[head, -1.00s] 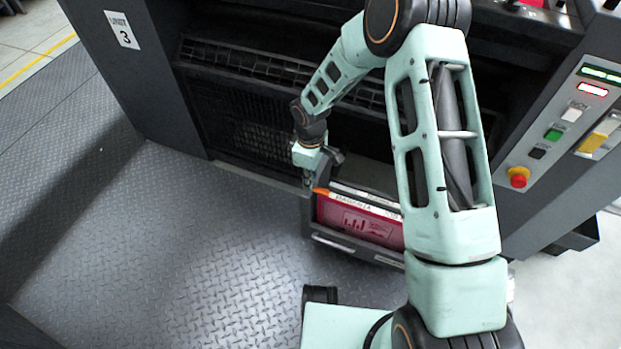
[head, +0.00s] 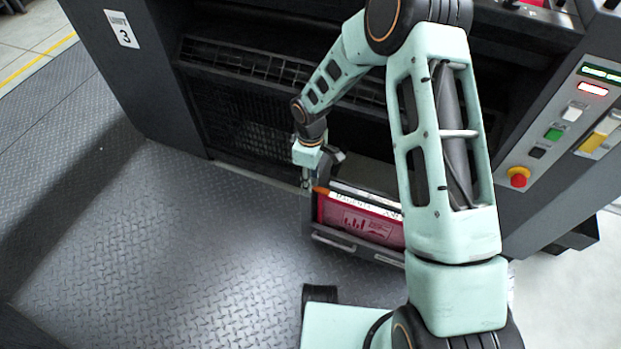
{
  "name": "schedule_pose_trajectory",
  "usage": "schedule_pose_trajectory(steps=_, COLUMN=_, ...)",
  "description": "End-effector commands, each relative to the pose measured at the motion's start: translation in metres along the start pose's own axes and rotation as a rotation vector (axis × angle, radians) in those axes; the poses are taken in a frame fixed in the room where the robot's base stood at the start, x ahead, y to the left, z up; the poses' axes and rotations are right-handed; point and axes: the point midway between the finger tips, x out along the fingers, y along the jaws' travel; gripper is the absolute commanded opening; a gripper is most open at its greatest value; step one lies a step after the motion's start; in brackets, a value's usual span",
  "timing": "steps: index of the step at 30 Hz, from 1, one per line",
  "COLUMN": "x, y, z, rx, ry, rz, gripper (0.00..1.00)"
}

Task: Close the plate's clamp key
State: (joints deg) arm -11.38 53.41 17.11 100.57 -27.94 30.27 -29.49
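A magenta plate (head: 360,219) with a printed design and a white lettered edge sits in a dark rack in front of the machine. An orange piece (head: 321,190), possibly the clamp key, shows at the plate's upper left corner. My gripper (head: 307,184) points down right beside this orange piece, on its left. The fingertips are small and partly blurred, so I cannot tell whether they touch it or are open or shut. My arm hides the right end of the plate and rack.
The dark machine unit (head: 150,80) marked 3 stands behind. A control panel (head: 560,130) with a red stop button (head: 518,177) is at the right. The diamond-plate floor (head: 180,240) to the left is clear.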

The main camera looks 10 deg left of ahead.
Motion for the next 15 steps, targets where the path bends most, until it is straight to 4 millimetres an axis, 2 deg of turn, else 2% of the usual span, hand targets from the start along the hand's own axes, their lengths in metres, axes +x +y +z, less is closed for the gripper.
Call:
schedule_pose_trajectory(steps=5, x=-0.025, y=0.002, z=0.0, rx=0.001, ry=0.003, rz=0.004, gripper=0.3)
schedule_pose_trajectory(steps=15, x=-0.094, y=0.001, z=0.0, rx=-0.001, ry=0.002, rz=0.004, gripper=0.3)
